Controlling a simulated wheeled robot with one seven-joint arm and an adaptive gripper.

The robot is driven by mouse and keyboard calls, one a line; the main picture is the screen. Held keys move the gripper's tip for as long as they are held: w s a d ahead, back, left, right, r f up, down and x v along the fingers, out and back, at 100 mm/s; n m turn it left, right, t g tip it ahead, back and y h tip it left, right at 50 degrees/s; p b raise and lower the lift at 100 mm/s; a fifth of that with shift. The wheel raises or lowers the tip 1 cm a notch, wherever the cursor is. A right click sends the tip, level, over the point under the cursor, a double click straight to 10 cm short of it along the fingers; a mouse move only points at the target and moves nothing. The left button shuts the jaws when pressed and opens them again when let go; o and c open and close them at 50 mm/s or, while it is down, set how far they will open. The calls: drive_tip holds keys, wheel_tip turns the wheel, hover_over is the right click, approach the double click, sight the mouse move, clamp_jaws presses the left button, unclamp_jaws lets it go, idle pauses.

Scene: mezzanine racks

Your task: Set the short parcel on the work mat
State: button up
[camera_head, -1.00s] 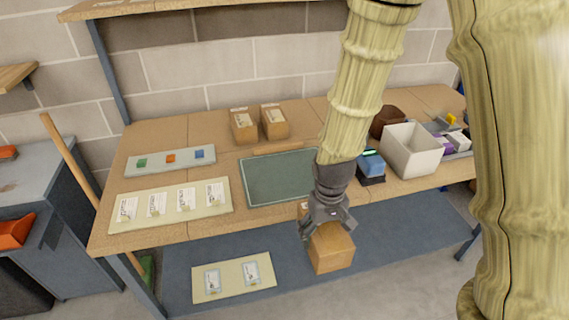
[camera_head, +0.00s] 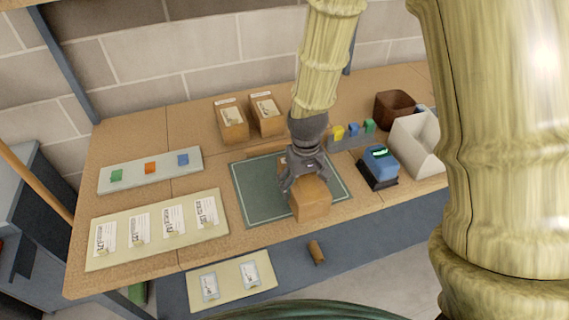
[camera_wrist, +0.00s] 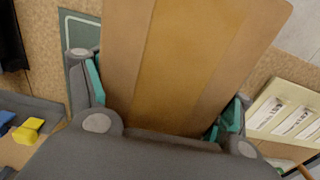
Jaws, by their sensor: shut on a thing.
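My gripper (camera_head: 304,176) is shut on a brown cardboard parcel (camera_head: 310,200). In the wrist view the parcel (camera_wrist: 190,65) fills the space between the teal-padded fingers. The dark green work mat (camera_head: 250,197) lies on the bench. The held parcel is over the mat's right front part and hides some of it; I cannot tell whether it touches the mat. Two other brown parcels with white labels, a left one (camera_head: 232,124) and a right one (camera_head: 267,116), stand behind the mat.
A label board (camera_head: 150,247) and a tray with coloured blocks (camera_head: 130,176) lie left. A blue device (camera_head: 379,166), a white bin (camera_head: 415,143) and a brown bowl (camera_head: 393,110) are right. A small brown roll (camera_head: 316,252) lies below the bench's front edge.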

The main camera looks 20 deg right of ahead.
drive_tip(key=w+p, duration=0.1)
drive_tip(key=w, duration=0.3)
drive_tip(key=w+p, duration=0.2)
drive_tip(key=w, duration=0.2)
drive_tip(key=w+a+f+p, duration=0.1)
drive_tip(key=w, duration=0.3)
drive_tip(key=shift+w, duration=0.15)
drive_tip(key=shift+f+p, duration=1.2)
drive_tip(key=shift+f, duration=0.6)
drive_tip(key=shift+f, duration=0.1)
drive_tip(key=o, duration=1.5)
drive_tip(key=shift+r+b, duration=2.45)
drive_tip(key=shift+r, duration=3.65)
